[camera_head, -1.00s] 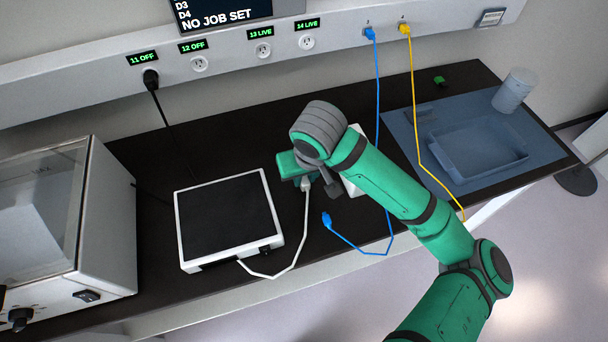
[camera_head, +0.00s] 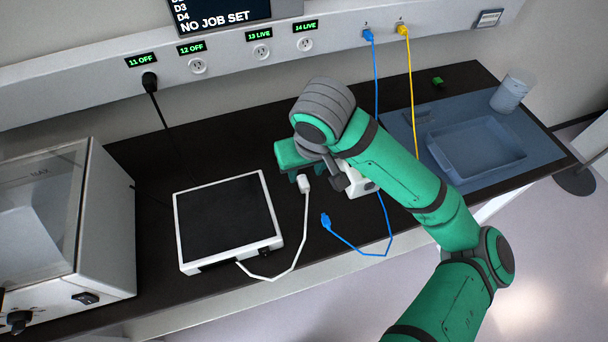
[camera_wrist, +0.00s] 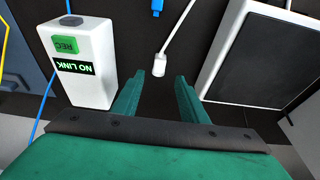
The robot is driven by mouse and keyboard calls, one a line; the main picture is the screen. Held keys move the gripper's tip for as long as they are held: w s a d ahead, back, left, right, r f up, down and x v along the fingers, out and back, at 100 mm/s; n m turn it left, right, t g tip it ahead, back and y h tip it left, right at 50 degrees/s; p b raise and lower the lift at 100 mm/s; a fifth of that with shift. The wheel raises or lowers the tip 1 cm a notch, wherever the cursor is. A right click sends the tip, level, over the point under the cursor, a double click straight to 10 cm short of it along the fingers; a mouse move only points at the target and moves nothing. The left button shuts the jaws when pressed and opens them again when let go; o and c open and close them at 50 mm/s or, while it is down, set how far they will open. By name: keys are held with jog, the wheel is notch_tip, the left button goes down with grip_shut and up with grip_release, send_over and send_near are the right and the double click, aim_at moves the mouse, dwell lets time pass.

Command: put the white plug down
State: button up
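The white plug (camera_head: 304,185) lies on the dark bench to the right of the white-framed panel, on the end of its white cable. In the wrist view the plug (camera_wrist: 161,65) is at the fingertips, with a visible gap to each finger. My gripper (camera_wrist: 160,80) is open and empty, its two green fingers apart. In the head view my gripper (camera_head: 298,180) is close behind the plug, and the wrist partly hides the fingers.
The white-framed panel (camera_head: 179,230) is left of the plug. A white box reading NO LINK (camera_wrist: 84,62) stands on the gripper's other side. A loose blue plug (camera_head: 326,221) lies near the front edge. A blue tray (camera_head: 440,160) is at the right.

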jog(key=v, duration=0.5)
jog(key=shift+s+r, duration=0.1)
jog(key=shift+r, duration=0.3)
jog(key=shift+d, duration=0.1)
